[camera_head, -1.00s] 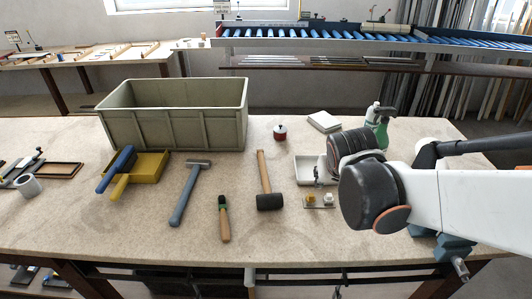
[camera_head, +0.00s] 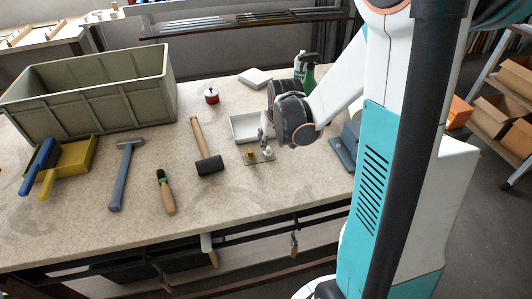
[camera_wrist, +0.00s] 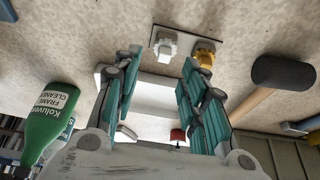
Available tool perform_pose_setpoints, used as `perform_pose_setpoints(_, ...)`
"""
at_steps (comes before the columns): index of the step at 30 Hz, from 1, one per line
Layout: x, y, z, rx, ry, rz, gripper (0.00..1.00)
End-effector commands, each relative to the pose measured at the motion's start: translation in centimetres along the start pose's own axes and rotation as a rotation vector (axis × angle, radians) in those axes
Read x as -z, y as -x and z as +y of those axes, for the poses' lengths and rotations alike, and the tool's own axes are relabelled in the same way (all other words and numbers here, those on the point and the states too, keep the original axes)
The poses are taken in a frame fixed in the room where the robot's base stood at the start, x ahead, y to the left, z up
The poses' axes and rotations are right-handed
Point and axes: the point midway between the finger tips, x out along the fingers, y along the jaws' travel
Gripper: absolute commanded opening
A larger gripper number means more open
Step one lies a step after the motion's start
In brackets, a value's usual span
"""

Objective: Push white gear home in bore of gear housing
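The white gear (camera_wrist: 165,44) stands on a small flat plate (camera_wrist: 178,36) beside a yellow gear (camera_wrist: 204,52) in the wrist view. I take the plate to be the gear housing; its bore is not visible, and I cannot tell how deep the white gear sits. In the head view the plate (camera_head: 257,160), the yellow gear (camera_head: 249,154) and the white gear (camera_head: 267,152) are small, with my gripper (camera_head: 264,138) close above. My gripper (camera_wrist: 162,62) is open and empty in the wrist view. The white gear shows just beyond its fingertips, apart from them.
A white tray (camera_head: 239,136) lies just behind the plate. A mallet (camera_head: 210,165) lies to the left. The bench front between mallet and plate is clear.

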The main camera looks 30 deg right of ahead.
Motion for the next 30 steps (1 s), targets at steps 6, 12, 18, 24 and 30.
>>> perform_pose_setpoints(6, 0.0, -1.2, -0.1, 0.000, 0.000, 0.000, 0.39)
perform_pose_setpoints(12, 0.0, -3.2, -0.5, 0.000, 0.001, 0.000, 0.39)
perform_pose_setpoints(18, 0.1, -5.9, -0.7, 0.000, 0.000, 0.001, 0.39)
perform_pose_setpoints(24, 0.2, -6.1, -0.7, 0.000, 0.000, 0.001, 0.39)
perform_pose_setpoints(30, 0.2, -6.1, -0.7, 0.000, 0.000, 0.001, 0.07)
